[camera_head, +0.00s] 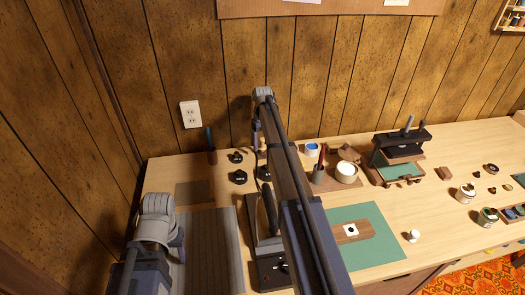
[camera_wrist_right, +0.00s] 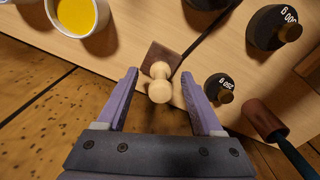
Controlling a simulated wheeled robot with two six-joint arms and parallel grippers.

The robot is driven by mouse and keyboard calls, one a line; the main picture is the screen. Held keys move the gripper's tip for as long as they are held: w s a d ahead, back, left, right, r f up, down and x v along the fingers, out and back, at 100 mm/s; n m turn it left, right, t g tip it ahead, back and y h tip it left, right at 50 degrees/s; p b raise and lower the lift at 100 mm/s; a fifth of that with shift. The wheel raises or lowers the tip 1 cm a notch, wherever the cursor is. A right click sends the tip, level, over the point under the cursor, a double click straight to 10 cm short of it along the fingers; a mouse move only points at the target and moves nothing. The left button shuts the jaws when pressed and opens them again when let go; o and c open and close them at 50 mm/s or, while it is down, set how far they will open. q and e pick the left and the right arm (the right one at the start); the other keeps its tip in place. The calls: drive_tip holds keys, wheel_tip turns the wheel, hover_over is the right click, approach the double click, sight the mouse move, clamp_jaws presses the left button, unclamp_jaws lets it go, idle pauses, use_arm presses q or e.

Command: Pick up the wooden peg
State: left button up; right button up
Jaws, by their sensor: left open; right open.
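The pale wooden peg (camera_wrist_right: 159,82) shows in the right wrist view, with a rounded head and a narrower neck. It is between the spread fingers of my right gripper (camera_wrist_right: 158,88), with a gap on both sides. A dark brown square piece (camera_wrist_right: 160,57) is right behind it; I cannot tell whether the peg stands in it.
Black weights (camera_wrist_right: 274,27) and a smaller one (camera_wrist_right: 219,87) stand near the peg. A white cup of yellow (camera_wrist_right: 80,14) is at upper left, a brown cylinder with a rod (camera_wrist_right: 265,119) at right. A green mat (camera_head: 368,245) lies right of my arm. The panelled wall is close behind.

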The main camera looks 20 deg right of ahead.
drive_tip(key=shift+f, duration=0.3)
drive_tip(key=shift+c, duration=0.2)
clamp_jaws()
